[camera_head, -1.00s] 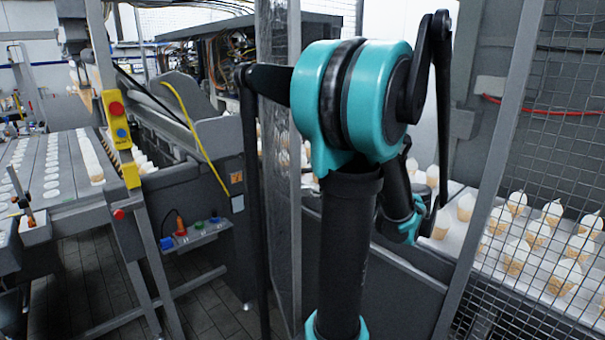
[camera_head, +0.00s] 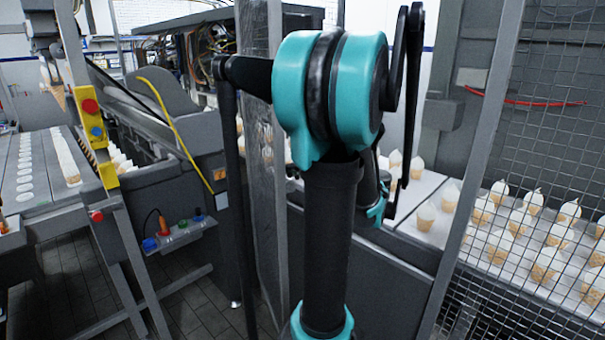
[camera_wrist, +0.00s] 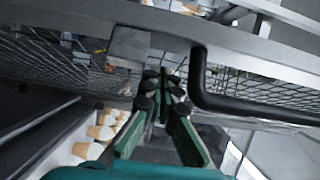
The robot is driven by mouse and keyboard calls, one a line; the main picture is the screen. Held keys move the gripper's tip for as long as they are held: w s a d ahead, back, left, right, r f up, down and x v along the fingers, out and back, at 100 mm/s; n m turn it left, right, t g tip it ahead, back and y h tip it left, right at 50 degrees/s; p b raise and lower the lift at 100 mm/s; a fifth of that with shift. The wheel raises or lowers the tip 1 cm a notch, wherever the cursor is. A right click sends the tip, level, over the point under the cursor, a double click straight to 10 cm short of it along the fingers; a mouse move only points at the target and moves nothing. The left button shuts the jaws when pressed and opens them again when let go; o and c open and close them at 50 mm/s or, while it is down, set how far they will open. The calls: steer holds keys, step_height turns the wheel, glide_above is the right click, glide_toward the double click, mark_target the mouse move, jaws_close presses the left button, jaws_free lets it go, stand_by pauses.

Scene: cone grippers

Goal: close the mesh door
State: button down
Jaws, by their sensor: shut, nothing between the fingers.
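In the head view a wire mesh panel (camera_head: 545,150) in a grey metal frame fills the right side. I cannot tell there how far it stands open. In the wrist view, mesh (camera_wrist: 238,88) in a grey frame (camera_wrist: 235,42) crosses the top, with a black bar handle (camera_wrist: 255,112) on it. My gripper (camera_wrist: 165,85) is shut and empty, its tips close to the frame and left of the handle. Contact cannot be told.
Several white-topped cones (camera_head: 545,262) stand on a pale conveyor behind the mesh; some show in the wrist view (camera_wrist: 103,132). A grey post with a clear sheet (camera_head: 262,150) stands left of my arm. A machine with a yellow button box (camera_head: 97,140) is further left, over tiled floor.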

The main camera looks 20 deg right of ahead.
steer(key=shift+w+a, duration=0.4)
steer(key=shift+w, duration=0.05)
steer(key=shift+a, duration=0.1)
